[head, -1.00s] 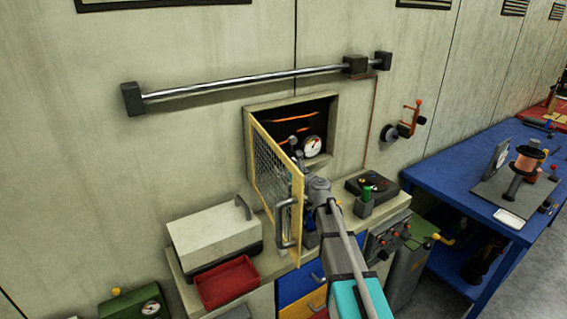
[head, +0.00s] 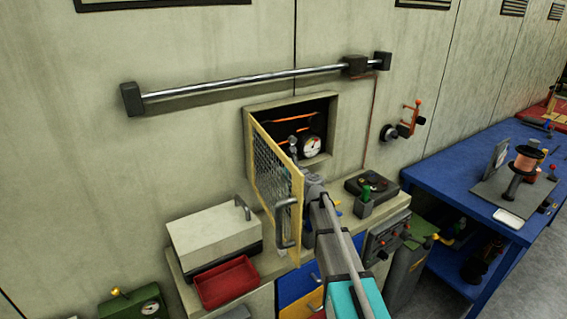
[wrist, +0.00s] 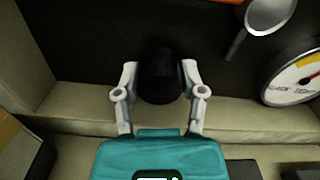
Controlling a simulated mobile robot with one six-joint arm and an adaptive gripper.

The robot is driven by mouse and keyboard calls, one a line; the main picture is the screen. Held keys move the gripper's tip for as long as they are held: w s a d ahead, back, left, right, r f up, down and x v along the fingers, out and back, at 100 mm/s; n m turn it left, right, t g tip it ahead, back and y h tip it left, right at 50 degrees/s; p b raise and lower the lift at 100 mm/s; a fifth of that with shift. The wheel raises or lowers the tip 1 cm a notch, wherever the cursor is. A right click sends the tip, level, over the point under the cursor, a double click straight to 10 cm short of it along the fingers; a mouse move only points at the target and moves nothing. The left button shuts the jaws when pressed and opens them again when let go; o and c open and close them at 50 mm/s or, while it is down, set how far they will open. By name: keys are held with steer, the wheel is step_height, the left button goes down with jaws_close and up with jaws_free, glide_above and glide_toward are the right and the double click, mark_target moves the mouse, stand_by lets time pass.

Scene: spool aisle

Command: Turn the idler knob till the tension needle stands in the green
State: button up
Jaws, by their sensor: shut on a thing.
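My gripper (wrist: 160,80) is shut on the black idler knob (wrist: 160,72), with one pale finger on each side of it, in the wrist view. In the head view, the fingers and knob are mostly hidden by my wrist and the mesh door. The round white tension gauge (head: 312,146) sits inside the wall recess, right of my gripper. It also shows in the wrist view (wrist: 287,82), cut off by the right edge, with a red mark on its face. I cannot tell which band the needle stands in.
The yellow-framed mesh door (head: 272,180) stands open, close to the left of my arm. A grey funnel-like part (wrist: 268,14) is near the gauge. A blue table (head: 440,168) stands to the right.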

steer(key=shift+c, duration=1)
steer(key=shift+w+d, duration=0.1)
steer(key=shift+d, duration=0.35)
steer(key=shift+c, duration=0.4)
steer(key=shift+a, duration=0.3)
